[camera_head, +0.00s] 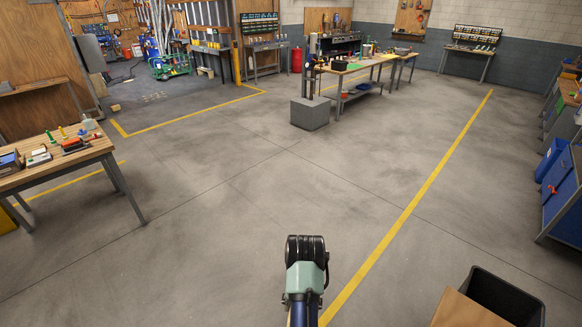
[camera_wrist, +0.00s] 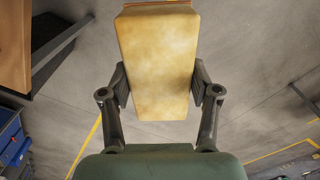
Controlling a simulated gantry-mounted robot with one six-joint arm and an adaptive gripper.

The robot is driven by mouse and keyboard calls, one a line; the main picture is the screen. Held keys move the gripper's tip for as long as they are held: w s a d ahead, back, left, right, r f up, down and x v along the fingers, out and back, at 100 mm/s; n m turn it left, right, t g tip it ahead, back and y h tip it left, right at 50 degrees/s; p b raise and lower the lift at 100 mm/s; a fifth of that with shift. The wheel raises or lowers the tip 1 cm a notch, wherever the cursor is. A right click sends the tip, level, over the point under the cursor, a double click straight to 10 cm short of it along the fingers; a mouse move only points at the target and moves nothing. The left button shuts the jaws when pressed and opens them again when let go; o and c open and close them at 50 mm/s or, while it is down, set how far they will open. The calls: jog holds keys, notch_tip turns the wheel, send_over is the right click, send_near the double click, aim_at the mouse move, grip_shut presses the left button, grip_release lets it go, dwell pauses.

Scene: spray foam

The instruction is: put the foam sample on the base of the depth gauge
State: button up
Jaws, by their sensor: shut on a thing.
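In the wrist view my gripper (camera_wrist: 160,90) is shut on the foam sample (camera_wrist: 158,50), a tan-yellow block. One dark finger presses on each long side of the block, and its far end reaches toward the top of the picture. Bare floor shows behind the block. In the head view my arm shows at the bottom middle, but the fingers and the sample cannot be made out there. I cannot make out a depth gauge in either view.
A wooden table (camera_head: 85,158) with small tools stands at the left. A workbench (camera_head: 362,66) and a grey block (camera_head: 310,114) stand farther back. A dark bin (camera_head: 505,293) is at the bottom right, a blue cabinet (camera_head: 562,178) at the right. The middle floor is clear.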

jog(key=a+r+n+p, duration=0.1)
jog(key=a+r+p, duration=0.2)
jog(key=r+p, duration=1.6)
jog(key=shift+r+n, duration=0.25)
jog(key=shift+n, duration=0.15)
jog(key=shift+w, duration=0.1)
